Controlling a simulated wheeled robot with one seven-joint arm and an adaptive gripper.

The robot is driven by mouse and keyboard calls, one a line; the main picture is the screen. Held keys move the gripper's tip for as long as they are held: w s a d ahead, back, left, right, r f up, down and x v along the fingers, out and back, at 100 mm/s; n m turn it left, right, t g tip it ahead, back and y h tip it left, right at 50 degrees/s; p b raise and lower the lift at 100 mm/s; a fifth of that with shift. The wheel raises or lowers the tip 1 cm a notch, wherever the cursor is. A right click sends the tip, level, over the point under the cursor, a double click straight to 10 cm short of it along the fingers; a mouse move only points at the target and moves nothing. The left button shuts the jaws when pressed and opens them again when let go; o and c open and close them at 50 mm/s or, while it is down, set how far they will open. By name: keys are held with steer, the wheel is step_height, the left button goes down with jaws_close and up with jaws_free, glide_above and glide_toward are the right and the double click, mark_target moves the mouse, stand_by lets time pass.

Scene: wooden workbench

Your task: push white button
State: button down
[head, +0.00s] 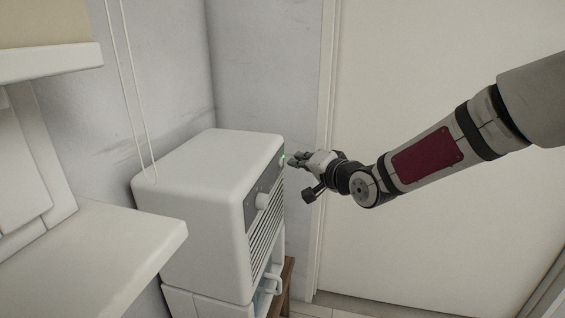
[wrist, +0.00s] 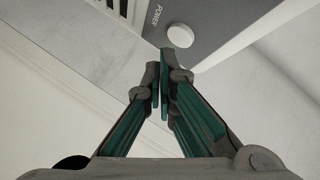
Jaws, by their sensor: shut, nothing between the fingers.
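The white button (wrist: 181,36) is round and sits on a dark grey panel (wrist: 214,20), close to the word POWER. In the head view the button (head: 281,163) shows small at the far right end of the front panel of a white box-shaped appliance (head: 205,165). My gripper (head: 289,160) is at that end of the panel, its fingers pointing toward the button. In the wrist view my gripper (wrist: 160,65) has its fingertips together with nothing between them. The tips lie just below and left of the button; I cannot tell whether they touch it.
A small green light (head: 284,156) shows near the fingertips. A pale shelf edge (head: 120,250) is at left. A wide pale door (head: 430,230) stands behind my arm.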

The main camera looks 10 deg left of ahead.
steer(key=d+p, duration=0.3)
steer(key=d, duration=0.2)
steer(key=shift+s+d, duration=0.1)
steer(key=shift+d, duration=0.15)
